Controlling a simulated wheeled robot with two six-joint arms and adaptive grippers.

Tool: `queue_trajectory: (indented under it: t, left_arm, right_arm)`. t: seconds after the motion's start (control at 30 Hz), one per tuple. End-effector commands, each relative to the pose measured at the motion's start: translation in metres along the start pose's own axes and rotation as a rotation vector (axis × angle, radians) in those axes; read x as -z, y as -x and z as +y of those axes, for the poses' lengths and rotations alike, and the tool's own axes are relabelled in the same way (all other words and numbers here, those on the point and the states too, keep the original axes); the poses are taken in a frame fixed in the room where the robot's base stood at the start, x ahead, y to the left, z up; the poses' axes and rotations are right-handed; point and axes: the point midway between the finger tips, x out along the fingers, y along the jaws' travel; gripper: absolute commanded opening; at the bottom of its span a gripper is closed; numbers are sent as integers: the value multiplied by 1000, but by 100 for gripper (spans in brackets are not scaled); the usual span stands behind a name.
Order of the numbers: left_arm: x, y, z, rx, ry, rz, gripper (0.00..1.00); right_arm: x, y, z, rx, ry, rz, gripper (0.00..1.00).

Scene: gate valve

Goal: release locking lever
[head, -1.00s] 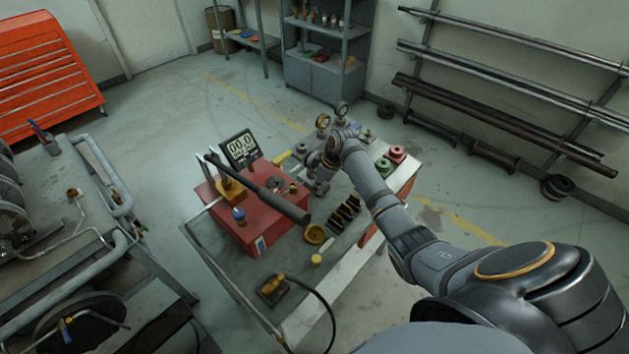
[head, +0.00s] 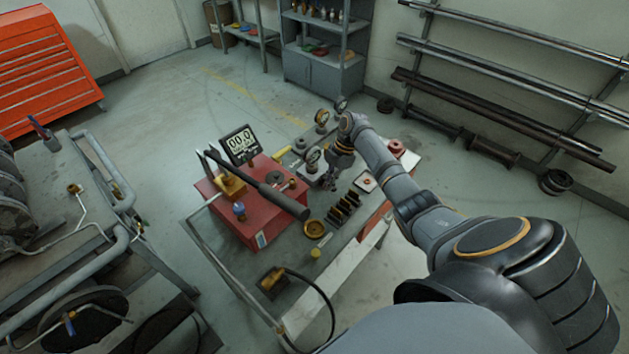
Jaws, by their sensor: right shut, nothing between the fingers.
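I cannot make out for certain which part is the locking lever. A long black lever bar (head: 272,190) lies slanted across the top of a red box (head: 236,222), with its thick end toward the front right. A digital display (head: 239,143) reading 00.0 stands behind it. My right gripper (head: 331,181) points down, shut and empty, over the back part of the cart, to the right of the red box. It is small and dark against fittings with round gauges (head: 322,117), so contact cannot be told. My right arm hides part of the cart's right side. My left gripper is out of view.
The cart top (head: 309,268) also holds a row of black pieces (head: 343,208), a brass-coloured ring (head: 315,228), a red flanged part (head: 395,148) and a yellow-black pendant (head: 272,281) with a cable. Pipe racks (head: 510,95) line the right wall.

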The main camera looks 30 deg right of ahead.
Motion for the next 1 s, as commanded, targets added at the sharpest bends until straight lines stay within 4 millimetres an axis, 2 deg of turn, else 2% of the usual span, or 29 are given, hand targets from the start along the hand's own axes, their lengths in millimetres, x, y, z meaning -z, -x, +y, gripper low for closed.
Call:
queue_trajectory:
  t: [0.07,0.33,0.77,1.0]
  left_arm:
    - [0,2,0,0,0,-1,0]
    - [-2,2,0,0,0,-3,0]
    - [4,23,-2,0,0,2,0]
    - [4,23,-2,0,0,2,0]
  right_arm:
    - [-11,4,-7,16,39,-2,0]
    - [-7,3,-5,12,35,0,0]
    - [-6,4,-19,12,34,-1,0]
    - [-6,2,-21,11,34,0,0]
